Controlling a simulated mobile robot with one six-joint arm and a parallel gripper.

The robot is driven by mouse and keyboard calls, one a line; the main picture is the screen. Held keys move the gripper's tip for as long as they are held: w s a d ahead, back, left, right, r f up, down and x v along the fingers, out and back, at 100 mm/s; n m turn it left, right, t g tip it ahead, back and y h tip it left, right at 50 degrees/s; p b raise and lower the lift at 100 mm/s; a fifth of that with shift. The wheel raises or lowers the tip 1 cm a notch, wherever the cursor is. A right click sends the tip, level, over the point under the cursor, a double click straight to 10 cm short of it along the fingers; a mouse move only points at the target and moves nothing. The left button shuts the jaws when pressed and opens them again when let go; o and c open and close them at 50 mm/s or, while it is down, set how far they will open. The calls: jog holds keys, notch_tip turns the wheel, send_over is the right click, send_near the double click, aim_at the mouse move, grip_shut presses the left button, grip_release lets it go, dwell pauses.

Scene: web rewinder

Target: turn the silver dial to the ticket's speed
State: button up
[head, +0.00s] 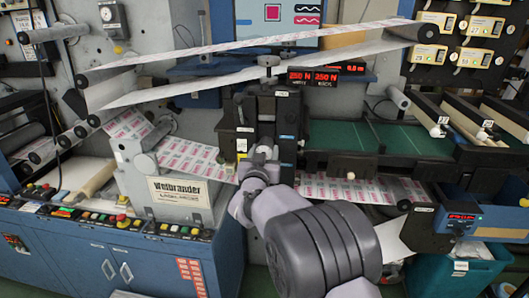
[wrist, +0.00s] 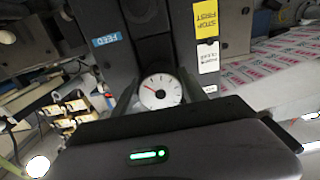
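A round dial (wrist: 160,92) with a pale face, dark tick marks and a red pointer shows in the wrist view, on a dark upright panel. Its pointer points to the upper left of the picture. My gripper (wrist: 158,88) is open, with one dark finger on each side of the dial. I cannot tell whether the fingers touch it. In the head view my gripper (head: 264,152) is in front of the black unit (head: 282,118) in the middle of the machine, and the dial is hidden there. I cannot make out a speed ticket for certain.
A blue FEED label (wrist: 107,40), a yellow STOP FIRST label (wrist: 207,22) and a white label (wrist: 208,57) are near the dial. Printed web (head: 345,190) runs close beside my wrist. Red displays (head: 313,76) stand above. A row of buttons (head: 105,218) is at the left.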

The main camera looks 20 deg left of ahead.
jog(key=c, duration=0.5)
jog(key=shift+f+m+b, duration=0.15)
jog(key=shift+m+b, duration=0.15)
jog(key=shift+b, duration=0.2)
jog(key=shift+f+m+b, duration=0.1)
jog(key=shift+m+b, duration=0.4)
jog(key=shift+b, duration=0.55)
jog(key=m+b, duration=0.1)
jog(key=b, duration=0.1)
jog(key=shift+f+m+b, duration=0.1)
jog(key=shift+m+b, duration=0.2)
jog(key=shift+b, duration=0.05)
jog(key=m+b, duration=0.5)
jog(key=b, duration=0.1)
jog(key=shift+a+m, duration=0.1)
jog(key=shift+m, duration=0.2)
jog(key=m+b, duration=0.1)
jog(key=m, duration=0.1)
jog(key=m+b, duration=0.3)
jog(key=m, duration=0.1)
jog(key=shift+r+b, duration=0.3)
jog(key=m+b, duration=0.2)
jog(key=m, duration=0.3)
jog(key=shift+r, duration=0.15)
jog(key=shift+m+b, duration=0.3)
